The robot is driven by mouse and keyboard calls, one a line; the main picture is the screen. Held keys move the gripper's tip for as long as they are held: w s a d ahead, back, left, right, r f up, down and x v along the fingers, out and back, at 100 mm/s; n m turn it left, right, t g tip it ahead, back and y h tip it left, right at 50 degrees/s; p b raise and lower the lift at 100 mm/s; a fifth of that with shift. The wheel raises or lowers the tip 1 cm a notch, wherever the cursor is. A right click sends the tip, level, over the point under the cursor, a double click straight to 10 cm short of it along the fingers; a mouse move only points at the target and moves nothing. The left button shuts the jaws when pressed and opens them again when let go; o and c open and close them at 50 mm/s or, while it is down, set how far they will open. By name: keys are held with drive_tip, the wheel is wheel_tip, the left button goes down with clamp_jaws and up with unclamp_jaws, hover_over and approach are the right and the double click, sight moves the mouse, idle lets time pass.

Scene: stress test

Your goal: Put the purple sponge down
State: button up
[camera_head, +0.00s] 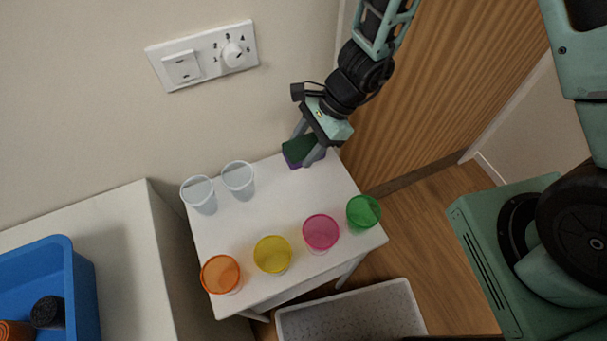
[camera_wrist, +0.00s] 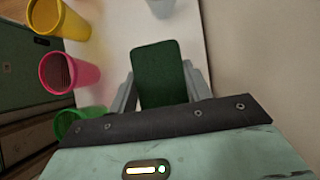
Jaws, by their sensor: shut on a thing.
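The purple sponge (camera_head: 292,163) has a dark green top face. It is between the fingers of my gripper (camera_head: 304,149), at the back right corner of the small white table (camera_head: 275,205). My gripper is shut on it, one finger on each side. In the wrist view the sponge's green face (camera_wrist: 160,72) fills the space between the fingers, and its purple part is hidden. I cannot tell whether its underside touches the tabletop.
Two clear cups (camera_head: 201,195) (camera_head: 239,180) stand at the table's back left. Orange (camera_head: 221,274), yellow (camera_head: 272,255), pink (camera_head: 320,233) and green (camera_head: 363,213) cups line the front. The table's middle is clear. The wall is close behind. A blue bin (camera_head: 75,285) is at left.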

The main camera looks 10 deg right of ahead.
drive_tip(key=shift+w+a+r+m, duration=0.1)
drive_tip(key=shift+w+r+m, duration=0.1)
drive_tip(key=shift+m, duration=0.1)
drive_tip(key=shift+f, duration=4.8)
drive_tip(key=shift+f, duration=0.1)
drive_tip(key=o, duration=0.9)
drive_tip(key=shift+s+p, duration=0.1)
drive_tip(key=shift+p, duration=0.3)
